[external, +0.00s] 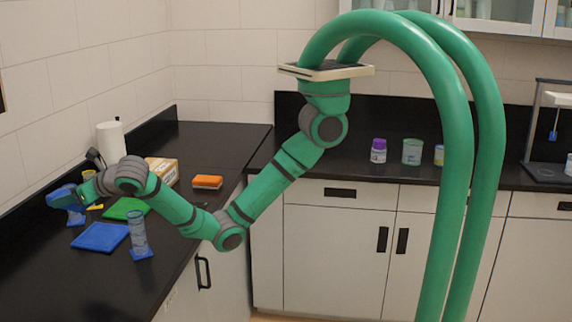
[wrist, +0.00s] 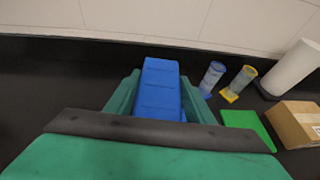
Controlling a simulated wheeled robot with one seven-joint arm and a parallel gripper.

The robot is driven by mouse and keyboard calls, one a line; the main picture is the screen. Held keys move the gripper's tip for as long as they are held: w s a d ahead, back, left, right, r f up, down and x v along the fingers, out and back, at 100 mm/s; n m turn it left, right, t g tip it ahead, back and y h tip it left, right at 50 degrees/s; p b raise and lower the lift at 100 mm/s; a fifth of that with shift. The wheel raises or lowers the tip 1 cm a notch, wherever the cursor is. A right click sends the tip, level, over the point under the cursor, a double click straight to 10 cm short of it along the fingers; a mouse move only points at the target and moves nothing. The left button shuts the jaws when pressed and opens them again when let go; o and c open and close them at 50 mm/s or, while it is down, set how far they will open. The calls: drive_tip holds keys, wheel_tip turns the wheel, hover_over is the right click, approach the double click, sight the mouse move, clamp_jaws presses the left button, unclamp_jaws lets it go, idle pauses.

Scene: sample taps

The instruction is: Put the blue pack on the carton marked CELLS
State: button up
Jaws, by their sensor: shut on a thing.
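My gripper (wrist: 160,98) is shut on the blue pack (wrist: 161,78), which stands out between the two green fingers. In the external view my gripper (external: 72,196) is at the far left, over the left counter, with the blue pack (external: 61,196) at its end. The pack seems to be held above the counter. A brown cardboard carton (external: 163,169) sits farther back on the counter, and at the right edge of the wrist view (wrist: 298,124). Its marking cannot be read. It is apart from the pack.
A green mat (wrist: 248,126), a blue-based cylinder (wrist: 212,76), a yellow-based cylinder (wrist: 240,81) and a white roll (wrist: 294,66) stand between or behind pack and carton. A blue mat (external: 100,237), another cylinder (external: 138,235) and an orange sponge (external: 207,181) lie nearer the counter's front.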

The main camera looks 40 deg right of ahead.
drive_tip(key=w+d+r+m+t+h, duration=0.1)
drive_tip(key=w+d+m+h, duration=0.1)
drive_tip(key=w+d, duration=0.65)
drive_tip(key=w+d+r+m+t+h, duration=0.15)
drive_tip(key=w+d, duration=0.35)
drive_tip(key=d, duration=0.6)
drive_tip(key=w+d+r+m+t+h, duration=0.1)
drive_tip(key=w+d+m+h, duration=0.15)
drive_tip(key=w+d, duration=0.6)
drive_tip(key=d+m+h, duration=0.2)
drive_tip(key=d+h, duration=0.1)
drive_tip(key=d, duration=1.2)
hover_over(156, 169)
drive_tip(key=s, duration=0.2)
drive_tip(key=shift+g, duration=0.25)
drive_tip(key=f, duration=0.8)
drive_tip(key=shift+w+d+f, duration=0.15)
drive_tip(key=shift+d+f, duration=0.15)
drive_tip(key=shift+f, duration=0.1)
drive_tip(key=shift+w+a+f, duration=0.25)
drive_tip(key=shift+w+f, duration=0.2)
drive_tip(key=shift+f, duration=0.1)
drive_tip(key=shift+w+a+f, duration=0.1)
drive_tip(key=shift+w+f, duration=0.1)
drive_tip(key=shift+f, duration=1.6)
drive_tip(key=shift+f, duration=0.15)
